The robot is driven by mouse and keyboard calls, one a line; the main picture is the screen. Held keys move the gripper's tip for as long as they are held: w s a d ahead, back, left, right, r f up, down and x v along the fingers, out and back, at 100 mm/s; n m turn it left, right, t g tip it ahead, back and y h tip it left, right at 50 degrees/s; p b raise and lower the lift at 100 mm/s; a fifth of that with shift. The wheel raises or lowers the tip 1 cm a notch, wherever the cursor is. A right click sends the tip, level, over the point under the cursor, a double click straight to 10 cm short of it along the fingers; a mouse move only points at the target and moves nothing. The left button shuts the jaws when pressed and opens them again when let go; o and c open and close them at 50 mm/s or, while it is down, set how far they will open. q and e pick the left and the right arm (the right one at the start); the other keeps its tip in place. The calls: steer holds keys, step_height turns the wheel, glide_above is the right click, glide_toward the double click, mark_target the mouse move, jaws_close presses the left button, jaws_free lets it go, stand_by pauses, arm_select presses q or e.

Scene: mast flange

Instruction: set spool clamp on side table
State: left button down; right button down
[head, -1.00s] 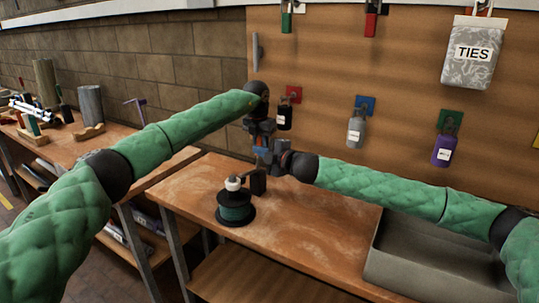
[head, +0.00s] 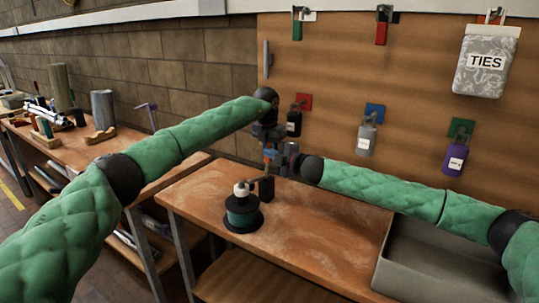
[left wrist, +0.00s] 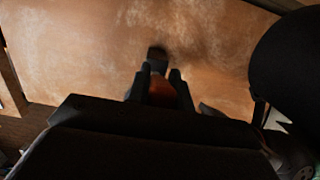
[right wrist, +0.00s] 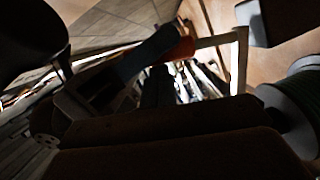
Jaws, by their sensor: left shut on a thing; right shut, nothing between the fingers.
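My left gripper (head: 271,146) is above the wooden table (head: 310,240), pointing down, shut on a small clamp-like thing with an orange part. The orange part (left wrist: 163,92) shows between its fingers in the left wrist view. In the right wrist view an orange-and-blue handle (right wrist: 178,50) and a pale bar show; I take this for the spool clamp. A green spool (head: 242,212) with a white top stands upright on the table. A black block (head: 266,189) is beside it; whether it belongs to the clamp I cannot tell. My right gripper (head: 284,162) is shut and empty, close beside the left one.
A grey bin (head: 430,258) sits at the table's right. Another table (head: 75,140) with tools and cylinders stands at the left. The table's middle front is clear.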

arm_select(q)
steer(key=shift+r, duration=0.15)
arm_select(e)
steer(key=shift+w+d, duration=0.5)
steer(key=shift+d, duration=0.05)
arm_select(q)
steer(key=c, duration=1.3)
jaws_free()
steer(key=shift+c, duration=0.2)
steer(key=shift+o, duration=0.5)
steer(key=shift+d, duration=0.1)
arm_select(e)
steer(key=shift+w+f, duration=0.2)
